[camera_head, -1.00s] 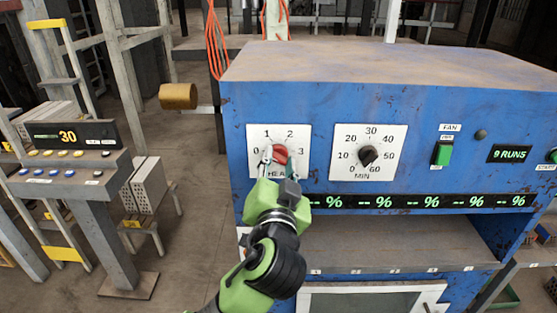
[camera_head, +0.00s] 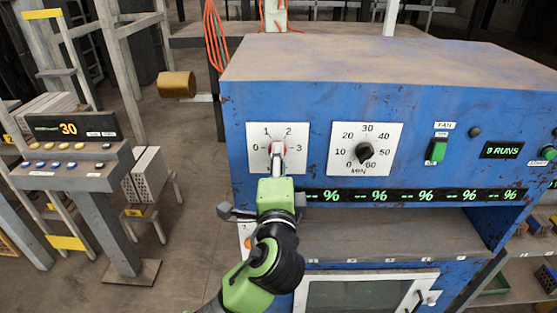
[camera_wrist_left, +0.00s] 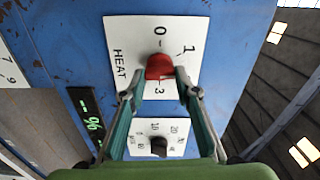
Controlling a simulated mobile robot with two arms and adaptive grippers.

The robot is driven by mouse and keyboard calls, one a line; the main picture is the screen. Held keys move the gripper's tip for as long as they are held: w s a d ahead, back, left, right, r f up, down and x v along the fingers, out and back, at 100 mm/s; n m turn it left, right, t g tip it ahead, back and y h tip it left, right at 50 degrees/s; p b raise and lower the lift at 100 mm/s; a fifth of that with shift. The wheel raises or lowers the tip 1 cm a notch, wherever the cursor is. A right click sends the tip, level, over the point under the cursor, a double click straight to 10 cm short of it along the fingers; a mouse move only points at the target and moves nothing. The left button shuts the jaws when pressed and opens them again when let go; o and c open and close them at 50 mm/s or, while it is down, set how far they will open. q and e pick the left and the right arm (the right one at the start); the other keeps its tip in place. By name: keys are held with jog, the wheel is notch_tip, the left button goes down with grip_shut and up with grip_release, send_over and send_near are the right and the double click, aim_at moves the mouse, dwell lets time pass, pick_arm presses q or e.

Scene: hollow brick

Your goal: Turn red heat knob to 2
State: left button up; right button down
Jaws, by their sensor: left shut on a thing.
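The red heat knob (camera_wrist_left: 159,66) sits on a white plate (camera_head: 300,134) marked 0 to 3 on the blue oven's front. In the head view my gripper covers most of it. My left gripper (camera_head: 277,148) is at the knob; in the left wrist view its two fingertips (camera_wrist_left: 160,78) lie on opposite sides of the knob, shut on it. In that view 0, 1 and 3 show, while 2 is hidden near the right finger. I cannot tell which number the knob points to. My right gripper is not in view.
A minute dial (camera_head: 364,151) is right of the heat plate, then a green fan switch (camera_head: 437,150). A percent display (camera_head: 420,196) runs below, above an open shelf bay (camera_head: 385,238).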

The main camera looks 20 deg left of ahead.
pick_arm(q)
jog(key=m, duration=0.6)
jog(key=shift+f+m, duration=0.1)
jog(key=shift+m, duration=0.2)
dwell(0.5)
jog(key=o, duration=1.1)
jog(key=v, duration=1.2)
